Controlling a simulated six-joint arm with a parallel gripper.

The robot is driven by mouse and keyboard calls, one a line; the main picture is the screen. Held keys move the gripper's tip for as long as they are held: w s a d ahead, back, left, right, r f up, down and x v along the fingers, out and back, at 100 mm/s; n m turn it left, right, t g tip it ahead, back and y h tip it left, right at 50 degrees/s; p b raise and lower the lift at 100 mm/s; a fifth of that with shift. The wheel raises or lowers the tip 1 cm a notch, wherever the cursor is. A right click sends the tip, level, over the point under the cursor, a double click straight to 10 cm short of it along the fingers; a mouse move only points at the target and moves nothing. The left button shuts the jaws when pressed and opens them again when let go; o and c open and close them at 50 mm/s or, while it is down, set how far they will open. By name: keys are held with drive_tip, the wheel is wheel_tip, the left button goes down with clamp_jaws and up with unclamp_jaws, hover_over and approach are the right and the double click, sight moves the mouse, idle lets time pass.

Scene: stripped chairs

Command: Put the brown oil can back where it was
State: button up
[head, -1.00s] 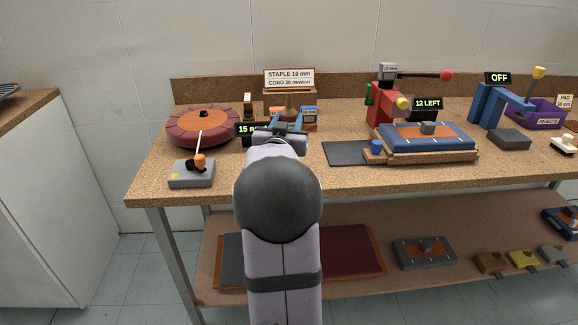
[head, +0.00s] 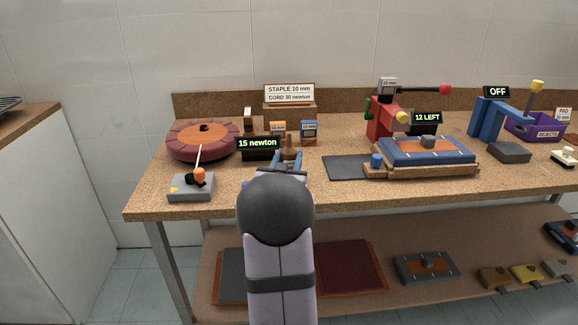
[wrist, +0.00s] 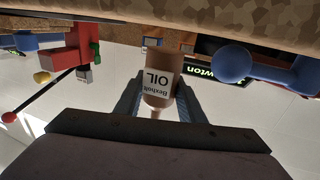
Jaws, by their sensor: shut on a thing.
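The brown oil can (wrist: 158,62), with a white "Bexholt OIL" label, shows upside down in the wrist view. It sits between the two fingers of my gripper (wrist: 157,104), which is shut on it. In the head view my gripper (head: 289,158) is over the front left part of the bench, with a brown part of the can (head: 289,142) showing between its fingers. The rest of the can is hidden behind my arm there. I cannot tell whether its base touches the bench.
Behind the can stand an orange box (head: 278,129), a blue box (head: 309,130) and a "15 newton" display (head: 257,144). A dark mat (head: 346,167) lies to the right.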

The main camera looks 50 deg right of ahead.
drive_tip(key=shift+f, duration=1.2)
drive_tip(key=shift+f, duration=0.15)
drive_tip(key=o, duration=1.3)
drive_tip(key=v, duration=1.2)
drive_tip(key=shift+b, duration=0.3)
